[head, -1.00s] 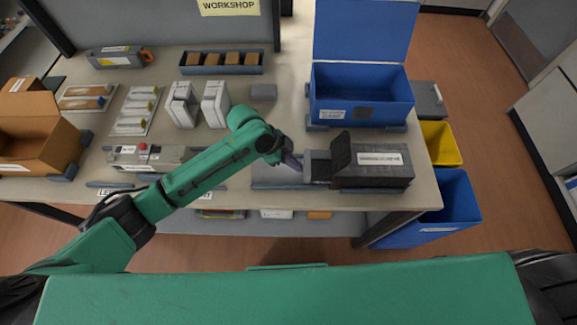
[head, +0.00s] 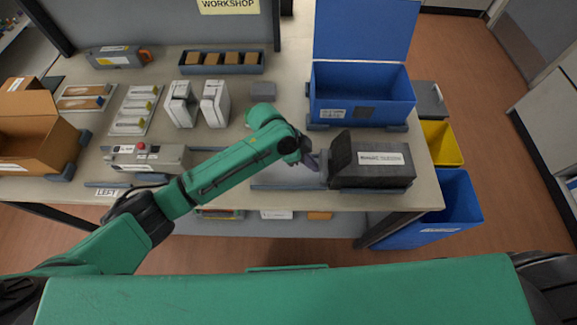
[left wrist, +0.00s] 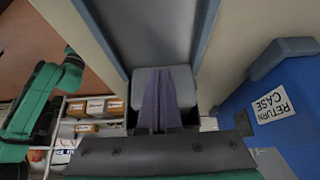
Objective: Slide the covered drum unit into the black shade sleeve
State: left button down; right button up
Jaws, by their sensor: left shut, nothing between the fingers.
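The black shade sleeve (head: 372,162), with a white label on top and a raised dark flap at its left end, lies at the table's front right. My left gripper (head: 313,163) is shut and empty, just left of the sleeve's mouth. In the left wrist view its purple fingers (left wrist: 166,98) are together in front of a grey block (left wrist: 146,80), apparently the end of the covered drum unit. Whether they touch it is unclear. The rest of the unit is hidden by the gripper and sleeve. My right gripper is in neither view.
A grey railed guide (head: 285,187) runs left from the sleeve. The open blue return case (head: 360,112) stands behind the sleeve. A grey device (head: 148,157) and an open cardboard box (head: 30,140) are at the left. White units (head: 213,103) stand mid-table.

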aim_at(321, 162)
pick_arm(q)
jog(key=shift+d, duration=0.75)
jog(key=shift+s+d, duration=0.1)
jog(key=shift+d, duration=0.25)
jog(key=shift+d+p, duration=0.3)
jog(key=shift+d, duration=0.2)
dwell(1.3)
jog(key=shift+a+r+p, duration=0.1)
jog(key=shift+a+p, duration=0.4)
jog(key=shift+a, duration=0.1)
jog(key=shift+a+p, duration=0.6)
jog(key=shift+a, duration=0.85)
